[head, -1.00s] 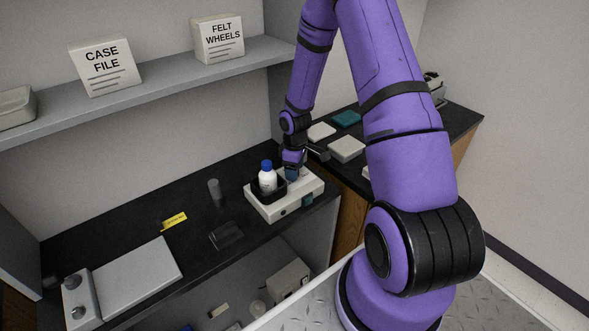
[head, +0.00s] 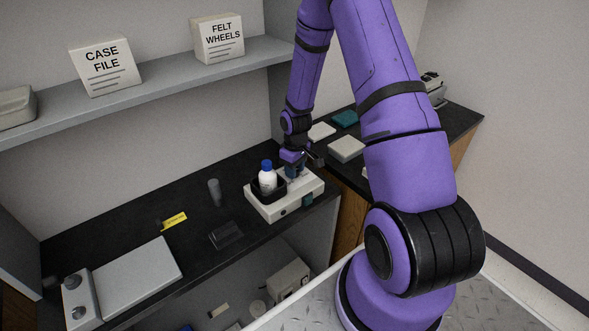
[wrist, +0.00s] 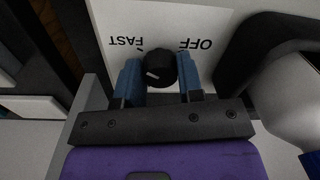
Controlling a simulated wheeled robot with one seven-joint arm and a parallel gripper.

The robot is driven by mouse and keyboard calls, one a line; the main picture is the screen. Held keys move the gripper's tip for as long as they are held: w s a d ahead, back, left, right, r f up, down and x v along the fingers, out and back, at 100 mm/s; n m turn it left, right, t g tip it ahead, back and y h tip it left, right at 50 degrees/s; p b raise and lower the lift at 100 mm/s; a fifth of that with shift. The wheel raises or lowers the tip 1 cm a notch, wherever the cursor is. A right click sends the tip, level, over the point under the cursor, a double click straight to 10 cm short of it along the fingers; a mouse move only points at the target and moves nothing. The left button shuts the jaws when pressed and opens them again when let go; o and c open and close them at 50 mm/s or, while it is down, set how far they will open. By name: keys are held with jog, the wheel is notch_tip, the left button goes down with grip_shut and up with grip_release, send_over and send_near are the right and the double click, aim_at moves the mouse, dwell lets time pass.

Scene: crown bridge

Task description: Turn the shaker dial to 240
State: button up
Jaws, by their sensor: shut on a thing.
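The shaker (head: 275,209) is a low white box on the dark bench in the head view. Its dial (wrist: 161,66) is a round black knob with a white pointer mark, seen in the wrist view. The mark points to the left and slightly down in that picture. The printed words FAST and OFF appear upside down on either side above the knob. My gripper (wrist: 160,76) has blue fingers and is shut on the dial, one finger on each side. In the head view my gripper hides the dial. No number 240 is readable.
A white bottle with a blue cap (head: 267,179) stands in a black holder on the shaker, close beside my gripper.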

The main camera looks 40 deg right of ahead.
jog(key=o, duration=0.9)
jog(key=shift+d+r, duration=0.2)
jog(key=shift+r, duration=5.2)
jog(key=shift+w, duration=0.1)
